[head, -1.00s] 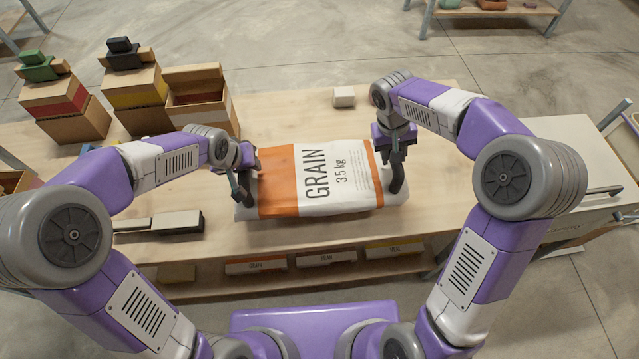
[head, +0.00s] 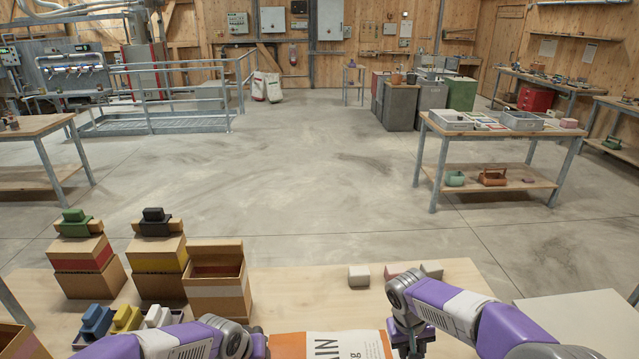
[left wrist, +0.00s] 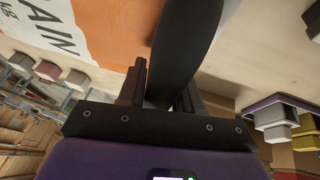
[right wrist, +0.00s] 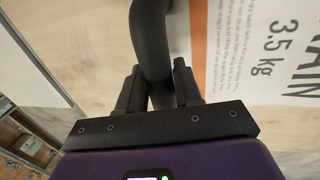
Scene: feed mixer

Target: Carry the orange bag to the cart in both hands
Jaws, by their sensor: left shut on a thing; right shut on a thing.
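The orange bag (head: 335,345) is white and orange with "GRAIN" print, at the bottom edge of the head view, mostly cut off. It also shows in the left wrist view (left wrist: 115,30) and right wrist view (right wrist: 265,50). My left gripper (left wrist: 162,92) is shut on a black curved handle at the bag's left end. My right gripper (right wrist: 151,88) is shut on a similar handle at its right end. I cannot tell whether the bag is off the wooden bench. I cannot identify the cart with certainty.
The bench (head: 300,285) holds stacked boxes (head: 87,262) and an open carton (head: 216,285) at left, and small blocks (head: 358,275) behind the bag. A white surface (head: 580,315) lies to the right. Beyond is open concrete floor (head: 310,180), with a worktable (head: 500,185) further right.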

